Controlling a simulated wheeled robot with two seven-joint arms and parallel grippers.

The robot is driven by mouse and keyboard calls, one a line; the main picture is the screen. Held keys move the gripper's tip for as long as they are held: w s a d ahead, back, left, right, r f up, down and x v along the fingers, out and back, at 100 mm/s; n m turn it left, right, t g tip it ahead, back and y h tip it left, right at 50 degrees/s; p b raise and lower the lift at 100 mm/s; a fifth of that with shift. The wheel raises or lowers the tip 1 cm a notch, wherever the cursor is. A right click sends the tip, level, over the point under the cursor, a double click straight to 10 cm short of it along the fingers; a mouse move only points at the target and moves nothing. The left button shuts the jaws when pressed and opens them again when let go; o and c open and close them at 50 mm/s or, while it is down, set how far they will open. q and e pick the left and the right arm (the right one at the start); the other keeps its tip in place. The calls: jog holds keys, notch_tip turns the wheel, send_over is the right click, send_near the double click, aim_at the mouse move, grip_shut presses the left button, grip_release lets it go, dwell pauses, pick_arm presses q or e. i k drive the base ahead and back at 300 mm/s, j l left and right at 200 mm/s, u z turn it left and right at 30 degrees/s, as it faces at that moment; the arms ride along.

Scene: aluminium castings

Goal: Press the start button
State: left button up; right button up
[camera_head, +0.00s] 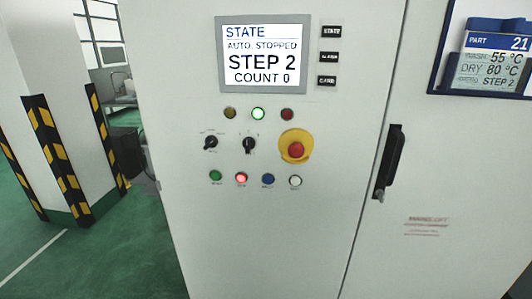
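A row of small push buttons sits low on the pale machine cabinet (265,235). The green button (215,176) is at the left end and looks unlit; its label is too small to read surely, though it may be the start button. Beside it are a red button (241,178) that glows, a blue button (268,179) and a white button (295,181). The screen (263,55) above reads STATE, AUTO. STOPPED, STEP 2, COUNT 0. Neither of my grippers is in view.
A red emergency stop (296,149) on a yellow base and two black rotary switches (249,145) sit above the buttons. The middle green lamp (258,114) is lit. A black door handle (388,163) stands to the right. A striped pillar (52,150) is at the left.

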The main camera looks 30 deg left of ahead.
aim_at(214, 175)
jog(key=j+u, duration=0.1)
jog(key=u, duration=0.65)
jog(key=i+j+u, duration=0.1)
jog(key=u, duration=0.3)
